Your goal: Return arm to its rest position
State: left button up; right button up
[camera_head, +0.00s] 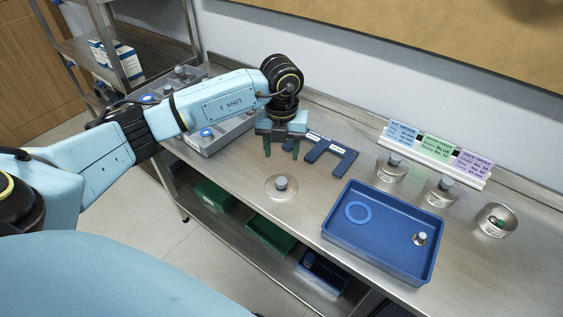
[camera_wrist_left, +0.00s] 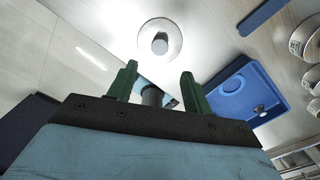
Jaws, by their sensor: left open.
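My left arm (camera_head: 225,100) reaches in from the left over the metal bench. My left gripper (camera_head: 281,153) points down with its green fingers apart, above the bench. Its two fingers also show in the left wrist view (camera_wrist_left: 158,86). A dark grey cylindrical piece shows between them there, and I cannot tell what it is. No held object shows in the head view. A clear disc with a grey knob (camera_head: 281,196) lies on the bench below and in front of the gripper. My right gripper is not in view.
A blue forked piece (camera_head: 345,158) lies right of the gripper. A blue tray (camera_head: 336,236) holds a ring and a small metal piece. Metal cups (camera_head: 391,172) and label cards (camera_head: 437,148) stand behind it. A grey compartment tray (camera_head: 228,136) sits under my arm.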

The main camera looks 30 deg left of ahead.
pick_arm(q)
jog(key=shift+r, duration=0.7)
